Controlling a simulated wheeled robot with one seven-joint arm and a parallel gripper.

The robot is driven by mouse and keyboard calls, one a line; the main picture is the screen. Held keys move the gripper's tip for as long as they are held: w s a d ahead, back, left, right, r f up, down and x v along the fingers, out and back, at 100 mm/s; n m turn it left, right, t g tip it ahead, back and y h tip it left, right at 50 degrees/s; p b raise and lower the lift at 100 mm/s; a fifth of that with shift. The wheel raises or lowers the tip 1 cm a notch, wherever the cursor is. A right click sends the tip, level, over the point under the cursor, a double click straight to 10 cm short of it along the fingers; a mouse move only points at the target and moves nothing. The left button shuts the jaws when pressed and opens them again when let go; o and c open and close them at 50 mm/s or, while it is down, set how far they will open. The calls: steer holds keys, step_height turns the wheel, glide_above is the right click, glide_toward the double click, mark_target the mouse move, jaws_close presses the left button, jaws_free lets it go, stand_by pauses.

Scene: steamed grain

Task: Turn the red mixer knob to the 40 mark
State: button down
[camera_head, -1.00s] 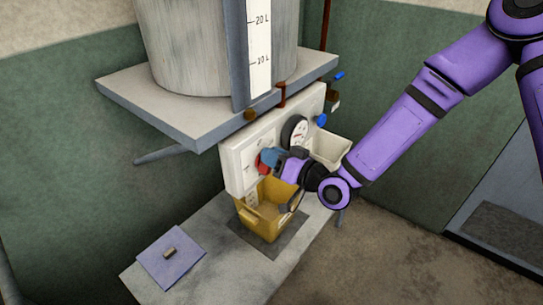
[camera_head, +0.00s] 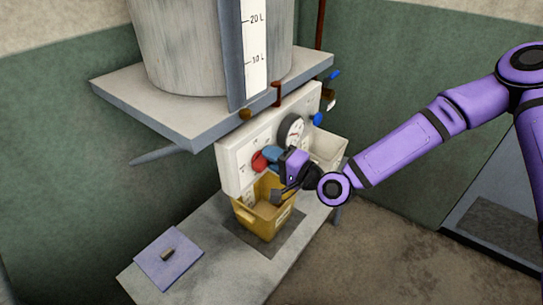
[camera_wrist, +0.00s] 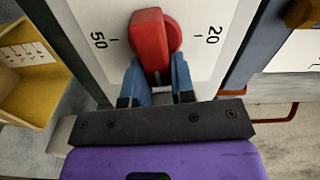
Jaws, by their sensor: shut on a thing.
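The red mixer knob (camera_wrist: 150,42) sits on a white panel, with a mark 50 to its left and a mark 20 to its right in the wrist view. No 40 mark is readable here. In the head view the knob (camera_head: 259,161) is a small red shape on the white panel (camera_head: 233,160). My gripper (camera_wrist: 161,76) is shut on the knob's raised grip, one blue finger on each side. In the head view my gripper (camera_head: 272,156) covers part of the knob.
A yellow bin (camera_head: 262,217) stands below the panel, close under my gripper. A dial gauge (camera_head: 291,130) and a cream bin (camera_head: 328,148) are to the right. A grey shelf (camera_head: 160,110) with a large tank (camera_head: 185,45) overhangs the panel.

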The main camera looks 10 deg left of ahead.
steer(key=m, duration=0.2)
steer(key=f+m, duration=0.1)
steer(key=m, duration=0.1)
steer(key=shift+s+f+m, duration=0.1)
steer(key=shift+f+m, duration=0.05)
steer(key=shift+m, duration=0.65)
steer(key=shift+s+f+m, duration=0.1)
steer(key=shift+m, duration=0.7)
steer(key=c, duration=1)
jaws_free()
steer(key=shift+o, duration=0.2)
steer(key=v, duration=1)
steer(key=shift+s+d, duration=0.15)
steer(key=shift+d, duration=0.15)
